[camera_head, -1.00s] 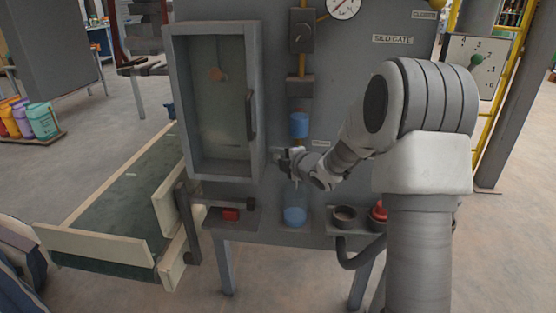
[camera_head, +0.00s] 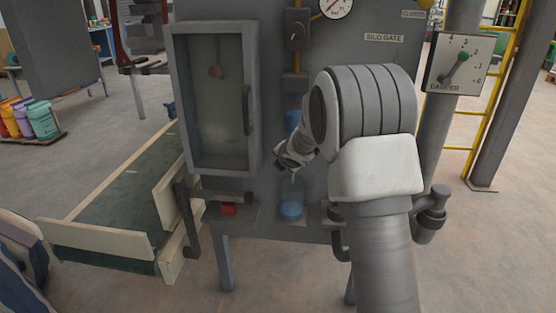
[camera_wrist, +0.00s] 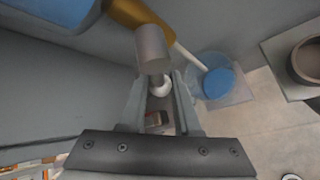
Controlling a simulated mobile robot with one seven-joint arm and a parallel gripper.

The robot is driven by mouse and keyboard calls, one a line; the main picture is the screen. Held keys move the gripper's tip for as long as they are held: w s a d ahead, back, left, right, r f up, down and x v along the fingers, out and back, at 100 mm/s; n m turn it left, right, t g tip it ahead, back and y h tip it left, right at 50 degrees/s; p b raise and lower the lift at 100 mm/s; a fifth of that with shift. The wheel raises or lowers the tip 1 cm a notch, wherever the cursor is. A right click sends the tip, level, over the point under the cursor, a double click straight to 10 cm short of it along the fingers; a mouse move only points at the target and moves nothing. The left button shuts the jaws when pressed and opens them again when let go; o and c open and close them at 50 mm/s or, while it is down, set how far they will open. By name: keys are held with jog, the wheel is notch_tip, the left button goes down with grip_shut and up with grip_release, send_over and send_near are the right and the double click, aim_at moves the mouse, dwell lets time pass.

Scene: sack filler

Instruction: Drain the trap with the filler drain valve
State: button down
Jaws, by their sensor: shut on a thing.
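The trap (camera_head: 293,120) is a clear tube with blue liquid on the filler's front, partly hidden by my arm; its blue also shows in the wrist view (camera_wrist: 52,10). Below it, the drain valve shows in the wrist view as a brass pipe (camera_wrist: 138,14) with a grey cylindrical part (camera_wrist: 152,48) and a pale round knob. My gripper (camera_wrist: 160,92) is shut on the valve handle; in the head view, my gripper (camera_head: 281,161) is just below the trap. A pale spout (camera_wrist: 190,56) points toward a clear jar (camera_head: 291,203) holding blue liquid.
A glass-fronted cabinet (camera_head: 213,98) with a dark handle is left of my gripper. A red part (camera_head: 228,210) sits on a low shelf. A dark round cup (camera_wrist: 306,60) stands right of the jar. A damper dial (camera_head: 458,66) is at right.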

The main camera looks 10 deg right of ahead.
jog(key=shift+s+d+f+n+g+h, duration=0.15)
jog(key=shift+d+n+g+h, duration=0.1)
jog(key=shift+d+n+h, duration=0.3)
jog(key=shift+s+d+f+n+g+h, duration=0.15)
jog(key=shift+d+n+g+h, duration=0.15)
jog(key=shift+h, duration=0.5)
jog(key=shift+s+d+f+n+g+h, duration=0.15)
jog(key=shift+d+n+g+h, duration=0.2)
jog(key=shift+h, duration=0.3)
jog(key=shift+d, duration=0.15)
jog(key=c, duration=0.6)
grip_release()
jog(key=p+v, duration=0.4)
jog(key=v, duration=1.3)
jog(key=shift+s+p, duration=0.3)
